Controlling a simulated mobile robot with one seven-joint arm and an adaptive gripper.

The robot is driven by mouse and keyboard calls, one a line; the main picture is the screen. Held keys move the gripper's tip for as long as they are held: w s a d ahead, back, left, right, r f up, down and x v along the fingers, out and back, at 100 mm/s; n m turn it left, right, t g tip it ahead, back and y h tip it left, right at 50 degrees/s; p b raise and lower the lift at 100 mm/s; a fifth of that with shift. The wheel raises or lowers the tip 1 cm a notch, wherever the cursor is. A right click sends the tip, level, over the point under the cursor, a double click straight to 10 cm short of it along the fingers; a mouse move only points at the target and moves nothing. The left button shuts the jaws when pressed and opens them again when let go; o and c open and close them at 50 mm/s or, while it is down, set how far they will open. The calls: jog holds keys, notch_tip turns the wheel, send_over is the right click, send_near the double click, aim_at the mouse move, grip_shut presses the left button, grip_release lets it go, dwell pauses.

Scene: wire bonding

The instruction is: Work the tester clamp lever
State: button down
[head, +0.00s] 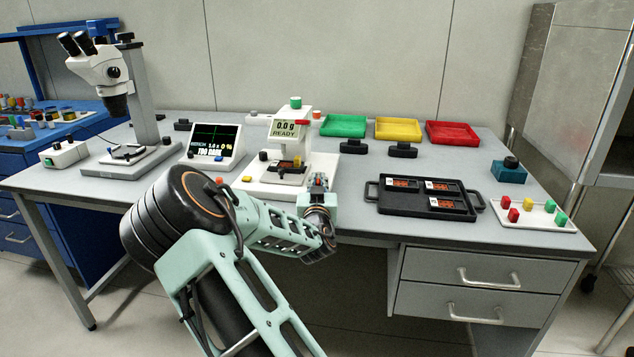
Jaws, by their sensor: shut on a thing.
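The tester (262,188) stands near the middle of the bench, a white unit with a screen (288,128) reading 0.0 g READY. A dark and orange board (290,167) sits on its stage under the head. My gripper (318,183) is at the right front of the tester base, fingers pointing away from me. It is shut on a small reddish part, which seems to be the clamp lever; my fingers and wrist hide most of it, so its angle cannot be told.
A black tray (408,208) with several boards lies to the right. Green (344,126), yellow (397,130) and red (452,133) bins stand behind. A microscope (103,75) and a dark-screened monitor (214,143) are at the left.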

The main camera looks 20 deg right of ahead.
jog(key=c, duration=2.3)
grip_release()
jog(key=v, duration=1.2)
jog(key=shift+o, duration=0.2)
